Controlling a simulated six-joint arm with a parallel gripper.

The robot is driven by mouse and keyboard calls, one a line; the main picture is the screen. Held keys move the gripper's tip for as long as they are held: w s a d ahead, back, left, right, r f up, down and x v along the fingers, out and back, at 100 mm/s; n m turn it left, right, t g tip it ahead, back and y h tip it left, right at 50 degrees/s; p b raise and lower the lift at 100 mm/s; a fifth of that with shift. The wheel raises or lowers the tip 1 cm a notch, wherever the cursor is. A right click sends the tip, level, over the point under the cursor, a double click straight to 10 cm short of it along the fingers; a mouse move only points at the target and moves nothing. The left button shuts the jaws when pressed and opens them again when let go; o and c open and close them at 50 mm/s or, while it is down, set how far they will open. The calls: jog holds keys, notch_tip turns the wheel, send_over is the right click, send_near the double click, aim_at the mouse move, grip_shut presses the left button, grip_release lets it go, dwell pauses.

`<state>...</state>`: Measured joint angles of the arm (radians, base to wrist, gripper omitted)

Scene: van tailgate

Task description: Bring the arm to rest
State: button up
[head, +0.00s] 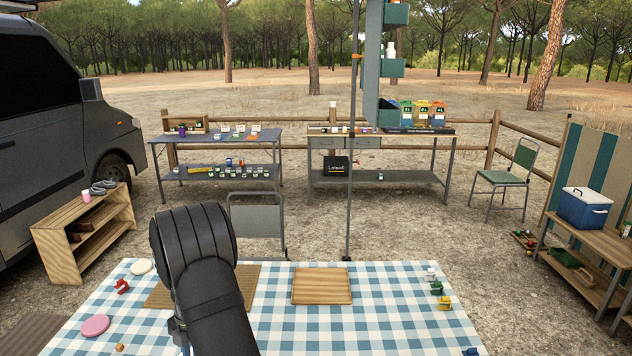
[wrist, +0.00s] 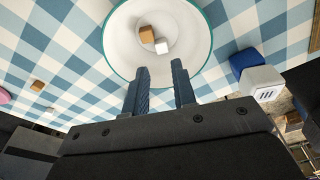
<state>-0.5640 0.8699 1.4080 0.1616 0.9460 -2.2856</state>
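My gripper (wrist: 161,72) shows in the wrist view with its two dark fingers apart and nothing between them. The fingertips overlap the lower part of a white round dish (wrist: 120,45) with a teal rim; the height above it is hard to tell. A brown cube (wrist: 146,34) and a white cube (wrist: 161,47) are in the dish. In the head view my dark arm stands bent over the table at left of centre, and the gripper itself is hidden.
A checked tablecloth (head: 390,325) covers the table. A wooden board (head: 322,286) lies at its middle. Small red (head: 122,286), green (head: 436,287) and yellow (head: 444,303) items, a pink disc (head: 95,326) and a white disc (head: 140,267) lie around. A grey pole (head: 350,200) stands behind.

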jog(key=f, duration=0.4)
jog(key=s+f, duration=0.1)
jog(key=f, duration=0.2)
jog(key=shift+a+f, duration=0.1)
jog(key=shift+a, duration=0.15)
jog(key=r, duration=0.5)
jog(key=shift+w+d, duration=0.1)
jog(key=shift+d, duration=0.1)
jog(key=d+r, duration=0.7)
jog(key=d, duration=0.5)
jog(key=w+a+f+m+t+y, duration=0.1)
jog(key=a+m, duration=1.1)
jog(key=a, duration=2.2)
jog(key=shift+a+f+m, duration=0.35)
jog(key=shift+f+m, duration=0.05)
jog(key=shift+f, duration=0.25)
jog(key=shift+o, duration=0.4)
